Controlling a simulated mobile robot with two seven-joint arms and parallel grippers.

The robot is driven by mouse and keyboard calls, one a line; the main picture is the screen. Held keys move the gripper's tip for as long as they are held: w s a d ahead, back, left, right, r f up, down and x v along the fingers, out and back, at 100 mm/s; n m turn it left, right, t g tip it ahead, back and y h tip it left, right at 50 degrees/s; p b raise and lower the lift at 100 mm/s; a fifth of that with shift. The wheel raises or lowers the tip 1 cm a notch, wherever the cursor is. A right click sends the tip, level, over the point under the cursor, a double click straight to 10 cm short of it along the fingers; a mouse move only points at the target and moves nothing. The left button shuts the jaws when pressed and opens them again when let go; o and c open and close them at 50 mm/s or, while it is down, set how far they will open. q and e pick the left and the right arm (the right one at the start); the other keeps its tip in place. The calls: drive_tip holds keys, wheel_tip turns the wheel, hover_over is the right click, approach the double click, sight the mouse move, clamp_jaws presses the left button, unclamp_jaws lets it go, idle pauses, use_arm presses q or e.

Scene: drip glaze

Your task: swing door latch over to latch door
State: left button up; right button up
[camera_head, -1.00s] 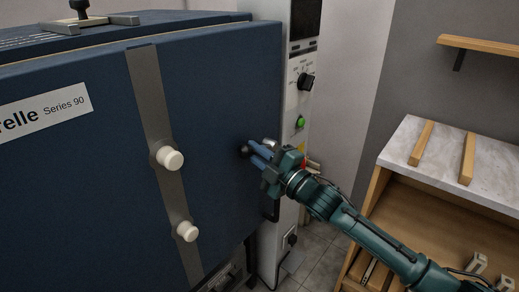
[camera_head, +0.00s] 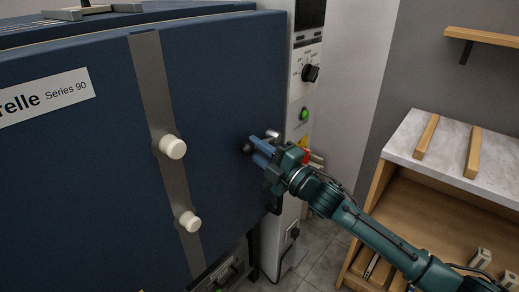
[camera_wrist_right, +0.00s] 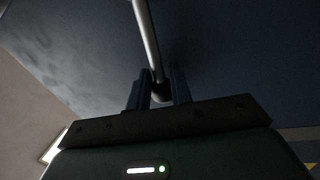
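The blue kiln door (camera_head: 85,180) stands closed, or nearly so, against the body. The door latch shows at the door's right edge as a short metal piece (camera_head: 272,135) and a dark round knob (camera_head: 247,149). In the right wrist view the latch's metal rod (camera_wrist_right: 148,40) runs down to a dark end between my fingers. My right gripper (camera_head: 257,150) has its two blue fingers on either side of that end, with little gap; it also shows in the wrist view (camera_wrist_right: 160,90). Exact finger contact is dim. My left gripper is not in view.
A control panel (camera_head: 308,90) with a dark knob and green light stands right of the door. Two white knobs (camera_head: 173,147) stick out of the door's grey strip. A shelf unit (camera_head: 400,150) with a pale top stands at the right.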

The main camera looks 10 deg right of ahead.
drive_tip(key=o, duration=0.4)
drive_tip(key=shift+s+a, duration=0.15)
drive_tip(key=shift+a, duration=0.2)
drive_tip(key=shift+o, duration=0.2)
drive_tip(key=shift+d, duration=0.1)
drive_tip(key=shift+d, duration=0.1)
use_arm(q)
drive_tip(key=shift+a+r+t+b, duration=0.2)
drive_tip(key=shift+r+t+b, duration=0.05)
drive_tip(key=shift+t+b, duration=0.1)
use_arm(e)
drive_tip(key=v, duration=1.3)
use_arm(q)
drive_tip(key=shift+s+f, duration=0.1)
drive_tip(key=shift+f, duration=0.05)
use_arm(e)
drive_tip(key=shift+f, duration=0.1)
